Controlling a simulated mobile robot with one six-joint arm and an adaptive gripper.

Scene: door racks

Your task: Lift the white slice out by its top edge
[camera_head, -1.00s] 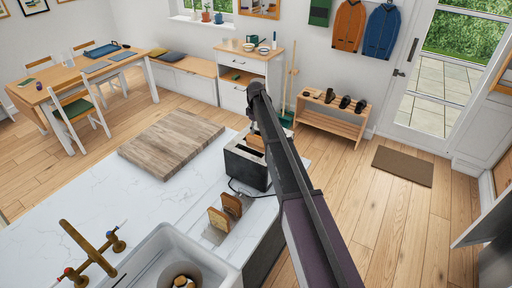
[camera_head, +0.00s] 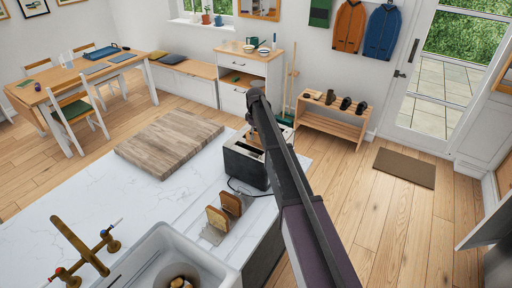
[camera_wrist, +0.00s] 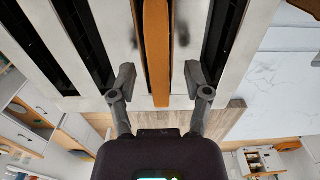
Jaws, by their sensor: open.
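The black and metal toaster (camera_head: 244,166) stands on the white worktop near its right edge. In the wrist view its pale top (camera_wrist: 112,25) with dark slots fills the upper part. One bread slice (camera_wrist: 156,45) stands up out of a slot, showing a long orange-brown crust edge. Its faces are hidden, so I cannot tell its bread colour. My gripper (camera_wrist: 160,78) is open, one finger on each side of this slice, with gaps between both fingers and the crust. In the head view my arm hides much of the gripper and slice.
A rack with two bread slices (camera_head: 231,203) stands in front of the toaster. A wooden board (camera_head: 170,143) lies to the left. The sink (camera_head: 150,262) and brass tap (camera_head: 88,250) are at the front. The worktop between is clear.

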